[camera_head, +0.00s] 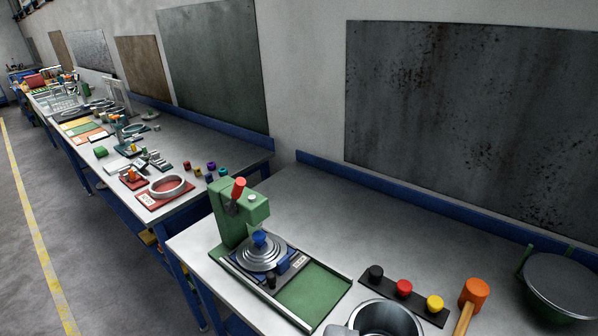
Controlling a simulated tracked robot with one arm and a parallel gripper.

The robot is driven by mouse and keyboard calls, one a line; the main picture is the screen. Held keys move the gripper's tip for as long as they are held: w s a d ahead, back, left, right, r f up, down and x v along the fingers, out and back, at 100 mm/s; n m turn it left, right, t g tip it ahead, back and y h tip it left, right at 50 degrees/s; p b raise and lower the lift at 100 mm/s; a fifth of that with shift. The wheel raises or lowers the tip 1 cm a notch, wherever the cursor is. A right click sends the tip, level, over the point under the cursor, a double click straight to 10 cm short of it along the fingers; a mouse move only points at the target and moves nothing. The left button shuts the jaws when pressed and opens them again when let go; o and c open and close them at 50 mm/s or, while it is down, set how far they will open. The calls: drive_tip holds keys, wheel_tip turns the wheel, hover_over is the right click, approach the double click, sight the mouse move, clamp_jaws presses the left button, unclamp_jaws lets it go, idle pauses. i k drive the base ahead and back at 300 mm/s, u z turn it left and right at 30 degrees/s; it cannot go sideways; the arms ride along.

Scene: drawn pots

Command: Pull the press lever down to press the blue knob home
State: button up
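The green press (226,228) stands on the near bench, left of the picture's middle. Its lever has a red grip (238,188) that points up at the top of the press. The blue knob (260,239) sits on a stepped silver lid (262,257) under the press head. I cannot tell whether the knob is seated or whether the head touches it.
A green tray (317,296) lies right of the lid. A metal pot (388,318), a rack with black, red and yellow knobs (404,290), an orange mallet (475,292) and a dark round lid (562,284) stand further right. The bench behind them is clear.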

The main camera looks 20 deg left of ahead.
sight(230, 208)
drive_tip(key=z, duration=0.1)
drive_tip(key=i, duration=1.1)
drive_tip(key=u, duration=0.45)
